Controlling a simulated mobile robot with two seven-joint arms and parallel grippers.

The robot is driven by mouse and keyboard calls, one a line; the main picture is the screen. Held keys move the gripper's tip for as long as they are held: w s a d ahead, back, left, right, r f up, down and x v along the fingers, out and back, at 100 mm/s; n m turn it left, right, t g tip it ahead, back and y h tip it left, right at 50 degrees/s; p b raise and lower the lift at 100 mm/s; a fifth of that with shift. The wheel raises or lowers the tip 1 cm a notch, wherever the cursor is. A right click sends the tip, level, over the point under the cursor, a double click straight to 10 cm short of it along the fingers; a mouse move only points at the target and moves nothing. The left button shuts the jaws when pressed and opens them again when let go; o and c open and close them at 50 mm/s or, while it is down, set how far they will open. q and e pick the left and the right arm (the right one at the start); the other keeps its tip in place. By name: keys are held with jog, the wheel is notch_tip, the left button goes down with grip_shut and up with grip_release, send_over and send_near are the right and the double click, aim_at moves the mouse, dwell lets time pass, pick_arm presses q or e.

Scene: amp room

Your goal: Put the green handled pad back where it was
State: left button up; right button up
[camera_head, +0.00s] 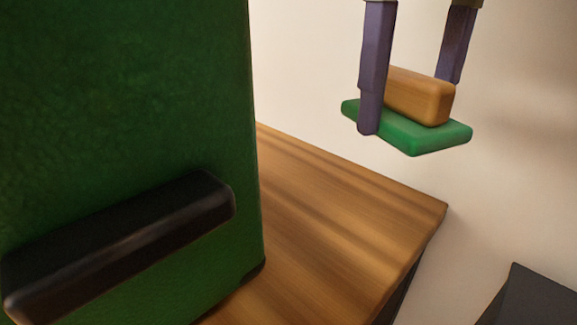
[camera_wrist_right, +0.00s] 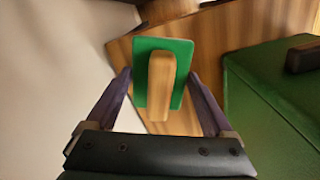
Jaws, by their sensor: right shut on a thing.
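The green pad (camera_head: 420,138) with its tan wooden block handle (camera_head: 420,95) is in the air in the head view, above and beyond the far end of a wooden top. My right gripper (camera_head: 410,106) is shut on it, with one purple finger at each side. The right wrist view shows the pad (camera_wrist_right: 184,75) between the two fingers, with the handle (camera_wrist_right: 161,85) facing the camera. The pad is roughly flat. My left gripper is not in view.
A large green case (camera_head: 150,100) with a black handle (camera_head: 120,245) fills the left of the head view and stands on the wooden top (camera_head: 340,220). The bare wood right of it is clear. A dark object (camera_head: 540,298) is at the lower right. A pale wall lies behind.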

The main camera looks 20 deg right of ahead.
jog(key=b, duration=0.1)
send_over(377, 232)
notch_tip(377, 232, down, 8)
jog(key=shift+f, duration=0.15)
notch_tip(377, 232, down, 4)
jog(key=shift+f+b, duration=0.2)
jog(key=shift+b, duration=0.55)
jog(key=shift+f, duration=0.1)
jog(key=o, duration=1.2)
